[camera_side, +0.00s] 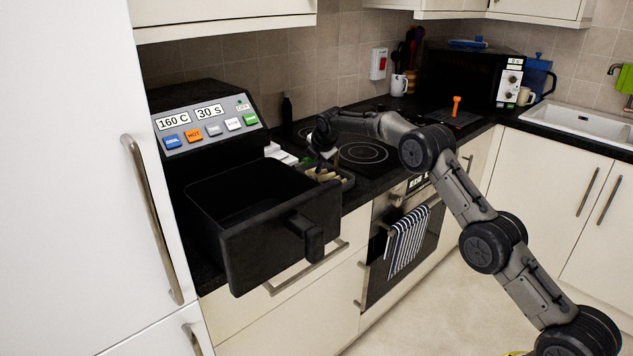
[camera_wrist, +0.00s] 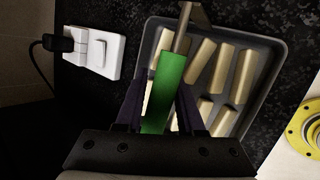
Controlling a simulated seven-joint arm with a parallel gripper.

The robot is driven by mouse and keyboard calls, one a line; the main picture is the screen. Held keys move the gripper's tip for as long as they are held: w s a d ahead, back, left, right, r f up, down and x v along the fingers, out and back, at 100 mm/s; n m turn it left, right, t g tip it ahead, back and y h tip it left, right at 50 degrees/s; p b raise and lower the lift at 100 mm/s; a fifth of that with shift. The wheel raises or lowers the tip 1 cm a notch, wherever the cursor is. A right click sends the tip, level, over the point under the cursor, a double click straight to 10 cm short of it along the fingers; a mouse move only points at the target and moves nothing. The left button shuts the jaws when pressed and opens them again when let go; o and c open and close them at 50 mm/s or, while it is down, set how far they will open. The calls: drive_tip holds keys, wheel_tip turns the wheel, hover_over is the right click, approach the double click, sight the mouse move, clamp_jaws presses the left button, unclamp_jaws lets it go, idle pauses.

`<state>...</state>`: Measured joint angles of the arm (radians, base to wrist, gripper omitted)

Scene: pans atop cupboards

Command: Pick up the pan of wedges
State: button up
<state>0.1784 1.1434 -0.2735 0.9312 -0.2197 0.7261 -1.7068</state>
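The pan of wedges (camera_wrist: 278,58) is a dark grey square tray holding several pale yellow wedges (camera_wrist: 245,76). It has a green handle (camera_wrist: 168,92) on a metal bracket (camera_wrist: 183,28). In the side view the pan (camera_side: 347,181) sits on the dark counter, partly hidden by my arm and the drawer. My gripper (camera_wrist: 163,88) is above the pan, with its dark fingers on either side of the green handle. A thin gap shows between the left finger and the handle, so the fingers look open around it. In the side view my gripper (camera_side: 322,152) is small and dark.
A black fryer drawer (camera_side: 270,232) juts out left of the pan, below a control panel (camera_side: 208,124). A hob (camera_side: 362,153) lies right of the pan. A white wall socket with a plug (camera_wrist: 97,52) is beside the pan in the wrist view.

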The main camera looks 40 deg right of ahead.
drive_tip(key=shift+c, duration=0.3)
clamp_jaws()
idle(1.0)
drive_tip(key=shift+r, duration=0.15)
